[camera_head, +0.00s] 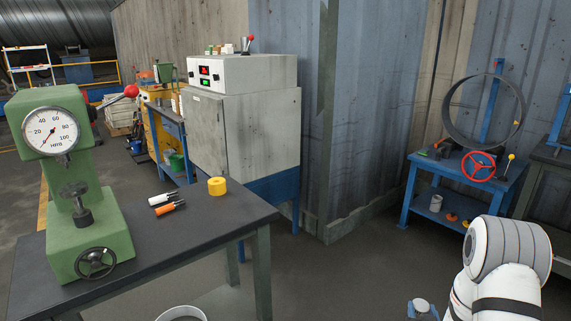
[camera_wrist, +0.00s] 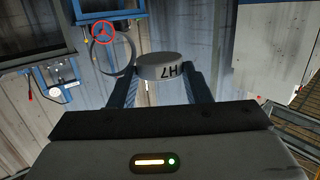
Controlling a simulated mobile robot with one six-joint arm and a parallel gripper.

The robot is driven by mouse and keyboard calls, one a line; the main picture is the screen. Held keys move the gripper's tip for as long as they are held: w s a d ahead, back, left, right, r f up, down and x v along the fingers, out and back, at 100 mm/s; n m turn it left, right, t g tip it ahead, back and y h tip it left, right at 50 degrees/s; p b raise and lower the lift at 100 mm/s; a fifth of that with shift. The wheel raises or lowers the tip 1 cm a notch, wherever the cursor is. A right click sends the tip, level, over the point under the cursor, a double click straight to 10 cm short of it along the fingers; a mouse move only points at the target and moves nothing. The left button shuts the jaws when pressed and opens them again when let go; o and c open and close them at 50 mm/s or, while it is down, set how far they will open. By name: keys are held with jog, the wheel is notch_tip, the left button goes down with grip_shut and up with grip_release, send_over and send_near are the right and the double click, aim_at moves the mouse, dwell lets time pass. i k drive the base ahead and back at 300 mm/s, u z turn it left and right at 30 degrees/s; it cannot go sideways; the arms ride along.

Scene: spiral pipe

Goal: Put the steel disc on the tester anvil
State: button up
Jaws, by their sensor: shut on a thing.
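The steel disc (camera_wrist: 163,67) is a short grey cylinder with dark lettering on its side, upside down in the wrist view. My gripper (camera_wrist: 163,78) is shut on it, with one blue finger on each side. In the head view my gripper (camera_head: 422,309) shows at the bottom edge, right of centre, with the pale top of the disc (camera_head: 421,304) between its fingers. The green tester (camera_head: 78,180) with a round dial stands on the dark table at the left. Its anvil (camera_head: 83,216) is a small dark post below the dark indenter. My gripper is well to the right of the tester.
The dark table (camera_head: 200,235) also bears a yellow ring (camera_head: 217,186) and markers (camera_head: 166,203). A grey cabinet (camera_head: 245,125) stands behind. A blue bench (camera_head: 465,180) with a large ring (camera_head: 485,110) is at the right. Open floor lies between table and bench.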

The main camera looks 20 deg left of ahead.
aim_at(73, 187)
jog(key=u, duration=0.4)
jog(key=i, duration=0.2)
jog(key=u, duration=0.6)
